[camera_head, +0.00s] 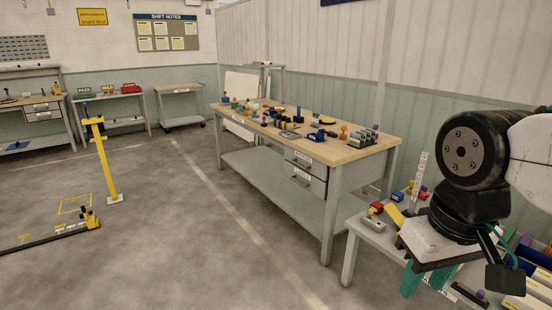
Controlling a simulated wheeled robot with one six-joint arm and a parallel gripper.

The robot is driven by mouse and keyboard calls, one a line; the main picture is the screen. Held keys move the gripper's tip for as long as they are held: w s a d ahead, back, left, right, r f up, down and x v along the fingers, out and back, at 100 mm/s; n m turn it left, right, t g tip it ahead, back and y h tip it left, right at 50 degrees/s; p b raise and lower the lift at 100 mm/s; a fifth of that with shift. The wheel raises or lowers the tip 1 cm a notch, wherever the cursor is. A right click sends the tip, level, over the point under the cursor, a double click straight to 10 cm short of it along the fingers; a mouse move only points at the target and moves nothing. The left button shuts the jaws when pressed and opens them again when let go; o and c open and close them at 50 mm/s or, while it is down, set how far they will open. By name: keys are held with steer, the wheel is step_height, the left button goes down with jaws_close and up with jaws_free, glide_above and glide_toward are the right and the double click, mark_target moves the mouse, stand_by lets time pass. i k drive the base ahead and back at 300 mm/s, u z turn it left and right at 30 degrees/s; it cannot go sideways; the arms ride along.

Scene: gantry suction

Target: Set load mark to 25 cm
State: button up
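A white upright strip with small dark marks (419,182) stands on the low table at the right, just left of my arm. It looks like a scale, but its figures are too small to read. I cannot make out a load mark or its setting. My gripper (412,279) hangs over the low table at the lower right. Its teal finger parts point down, and the black plate and arm hide much around them. I cannot see whether it holds anything or how far apart its fingers are.
The low table (352,233) carries a red block (376,207), a yellow piece (395,216) and other small parts. A wooden workbench (350,147) full of small items stands behind it. A yellow post (107,165) stands at the left. The middle floor is clear.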

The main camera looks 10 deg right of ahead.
mark_target(423, 195)
steer(key=z, duration=0.45)
steer(key=i, duration=1.75)
steer(key=z, duration=0.85)
steer(key=i, duration=0.45)
steer(key=z, duration=0.15)
